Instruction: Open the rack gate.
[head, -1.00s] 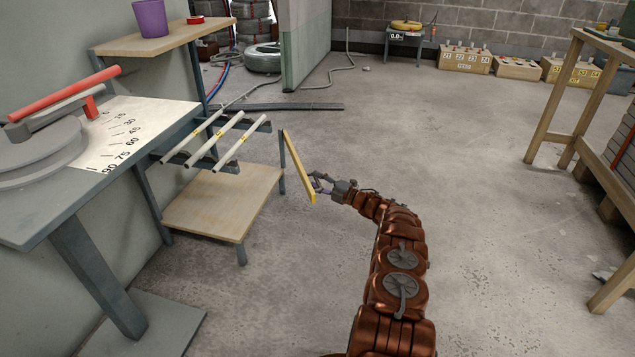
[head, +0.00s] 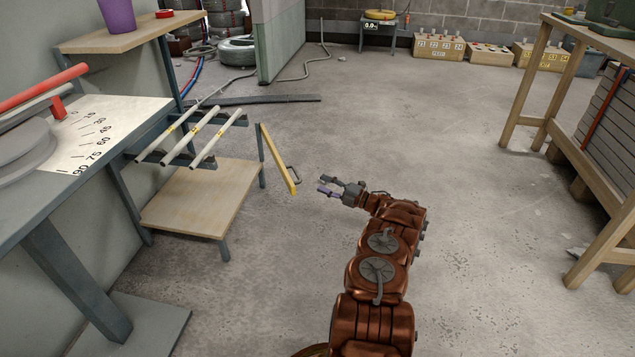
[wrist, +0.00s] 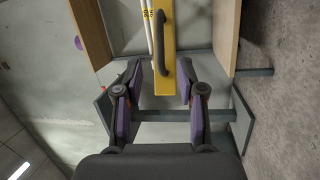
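The rack gate is a yellow bar (head: 277,160) hinged on a post at the right side of the conduit rack. It stands swung out from the rack, with a dark handle (head: 295,174) on its right face. The rack holds a few pale conduits (head: 200,138) on grey arms. My gripper (head: 324,186) is right of the handle, apart from it, with its fingers spread and empty. In the wrist view the yellow gate (wrist: 164,45) and its dark handle (wrist: 161,42) lie ahead of the open purple-padded fingers.
A bending bench (head: 100,150) stands at left, with a wooden lower shelf (head: 190,205) under the conduits. A wooden rack (head: 545,130) stands at right. The concrete floor between is clear. Numbered boxes (head: 440,47) line the back wall.

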